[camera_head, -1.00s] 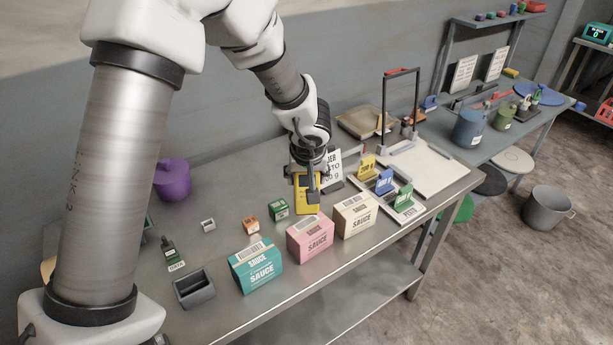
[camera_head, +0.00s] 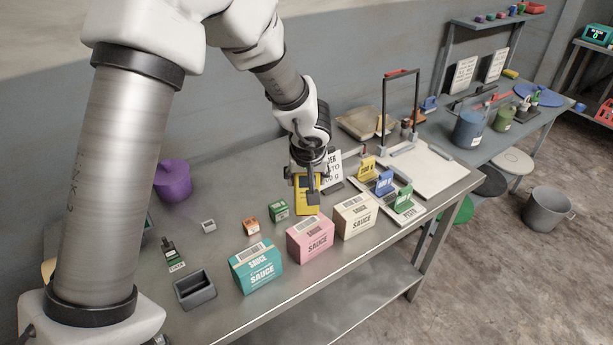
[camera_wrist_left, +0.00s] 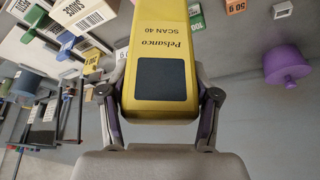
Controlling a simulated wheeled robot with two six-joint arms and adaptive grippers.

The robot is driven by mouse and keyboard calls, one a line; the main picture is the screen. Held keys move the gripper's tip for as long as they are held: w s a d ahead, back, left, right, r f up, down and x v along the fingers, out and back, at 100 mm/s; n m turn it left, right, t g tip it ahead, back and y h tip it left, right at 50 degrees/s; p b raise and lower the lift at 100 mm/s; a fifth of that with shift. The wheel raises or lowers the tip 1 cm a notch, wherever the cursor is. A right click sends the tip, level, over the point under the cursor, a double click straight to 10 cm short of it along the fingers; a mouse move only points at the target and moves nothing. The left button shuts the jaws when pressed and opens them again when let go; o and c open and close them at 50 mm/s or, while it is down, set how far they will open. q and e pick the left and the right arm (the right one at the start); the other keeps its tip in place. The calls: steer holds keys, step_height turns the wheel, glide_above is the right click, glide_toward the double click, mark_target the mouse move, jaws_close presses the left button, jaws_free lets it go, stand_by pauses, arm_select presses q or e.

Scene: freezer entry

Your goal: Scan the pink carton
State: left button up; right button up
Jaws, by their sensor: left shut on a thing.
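The pink carton (camera_head: 311,241) stands at the front of the steel table, between a teal and a cream carton. A barcode label shows on its top. My left gripper (camera_head: 307,182) is shut on a yellow handheld scanner (camera_head: 301,204), held behind and above the pink carton and apart from it. In the left wrist view, the yellow scanner (camera_wrist_left: 160,35) with its dark screen sits between the fingers of the left gripper (camera_wrist_left: 160,100). The pink carton cannot be made out there. My right gripper is not in view.
The teal carton (camera_head: 257,270) is left of the pink one and the cream carton (camera_head: 355,216) right. Small green (camera_head: 279,210) and orange (camera_head: 251,227) boxes lie behind. A dark empty holder (camera_head: 195,290) stands at front left. Coloured card stands (camera_head: 384,182) are to the right.

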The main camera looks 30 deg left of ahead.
arm_select(q)
steer(key=shift+r+p, duration=2.75)
steer(key=shift+p, duration=0.6)
steer(key=shift+r+p, duration=0.6)
steer(key=shift+r, duration=0.35)
steer(key=shift+r+b, duration=0.3)
steer(key=shift+s+r, duration=0.1)
steer(key=shift+r, duration=0.45)
steer(key=shift+f, duration=0.1)
